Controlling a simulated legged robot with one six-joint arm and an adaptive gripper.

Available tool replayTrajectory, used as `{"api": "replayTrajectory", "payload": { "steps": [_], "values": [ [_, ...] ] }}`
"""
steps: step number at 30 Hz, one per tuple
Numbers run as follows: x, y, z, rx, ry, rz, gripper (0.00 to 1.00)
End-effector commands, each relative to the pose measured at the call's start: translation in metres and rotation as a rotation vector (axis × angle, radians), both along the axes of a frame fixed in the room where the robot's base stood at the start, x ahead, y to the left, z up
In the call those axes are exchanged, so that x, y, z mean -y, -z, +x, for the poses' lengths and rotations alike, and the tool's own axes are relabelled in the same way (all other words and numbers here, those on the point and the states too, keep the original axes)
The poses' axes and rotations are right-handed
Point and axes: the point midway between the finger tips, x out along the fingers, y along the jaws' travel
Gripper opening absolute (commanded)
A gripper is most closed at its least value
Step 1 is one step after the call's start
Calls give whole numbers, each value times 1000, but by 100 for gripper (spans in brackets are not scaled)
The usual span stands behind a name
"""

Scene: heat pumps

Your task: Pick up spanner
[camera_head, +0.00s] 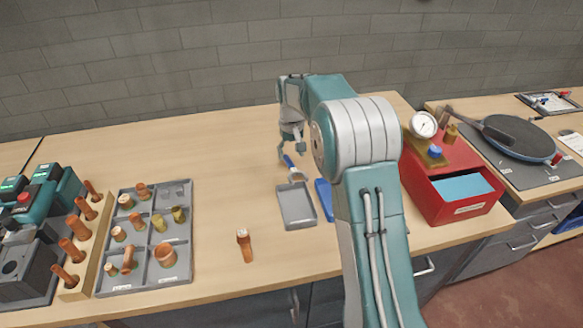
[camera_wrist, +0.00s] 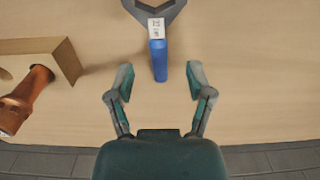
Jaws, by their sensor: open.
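The spanner lies on the wooden bench. In the wrist view its blue handle (camera_wrist: 158,60) points down the picture, with a white label and a grey head (camera_wrist: 150,8) partly cut off at the top edge. In the head view its blue handle (camera_head: 288,161) shows just below my gripper (camera_head: 292,145). In the wrist view my gripper (camera_wrist: 158,82) is open and empty. The end of the blue handle lies between the two fingertips, with a gap on each side. I see no contact.
A grey tray (camera_head: 297,206) lies in front of the spanner, partly beside a blue item (camera_head: 325,198). In the wrist view a wooden block (camera_wrist: 40,50) with a copper pipe (camera_wrist: 24,98) is at left. A red box (camera_head: 450,185) stands right.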

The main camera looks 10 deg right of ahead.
Motion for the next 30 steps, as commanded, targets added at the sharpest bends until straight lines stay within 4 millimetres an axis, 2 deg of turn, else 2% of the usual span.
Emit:
{"api": "replayTrajectory", "payload": {
  "steps": [10,19,20,21,23,24,30],
  "values": [
    [1,47,-4,-2,0,0,68],
    [1,53,-4,0,0,0,68],
    [1,53,-4,0,0,0,63],
    [1,53,-3,0,0,0,45],
    [1,53,-3,0,0,0,19],
    [1,53,-3,0,0,0,1],
    [1,53,-3,0,0,0,0]
  ]
}}
